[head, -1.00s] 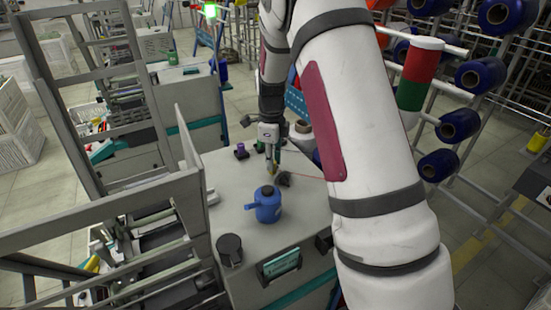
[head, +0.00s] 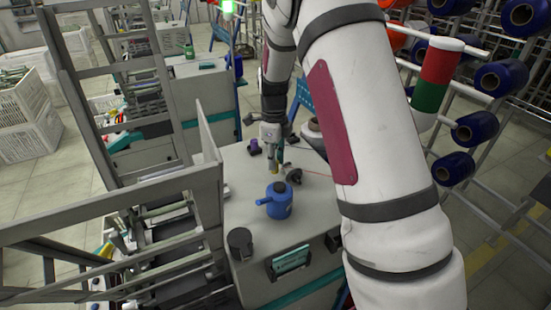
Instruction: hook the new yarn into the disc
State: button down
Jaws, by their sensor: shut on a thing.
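My gripper (head: 276,160) points down over the grey machine top, behind the blue can. It is shut, with its tips just left of a small dark disc (head: 292,173). A thin red yarn (head: 318,185) runs from around the disc and the tips toward the right, behind my arm. The yarn appears to be held in the tips, but that spot is very small. I cannot tell whether the yarn touches the disc or passes into it.
A blue can with a spout (head: 279,203) stands in front of the disc. A dark round pot (head: 240,243) is nearer, and a purple spool (head: 254,147) lies left of my gripper. A metal frame (head: 120,215) borders the left; blue yarn bobbins (head: 476,131) hang at right.

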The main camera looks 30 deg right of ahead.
jog(key=shift+r, duration=0.1)
jog(key=shift+a+r+p, duration=0.2)
jog(key=shift+a+r, duration=0.05)
jog(key=shift+r, duration=0.9)
jog(key=shift+a+r+p, duration=0.2)
jog(key=shift+r, duration=0.9)
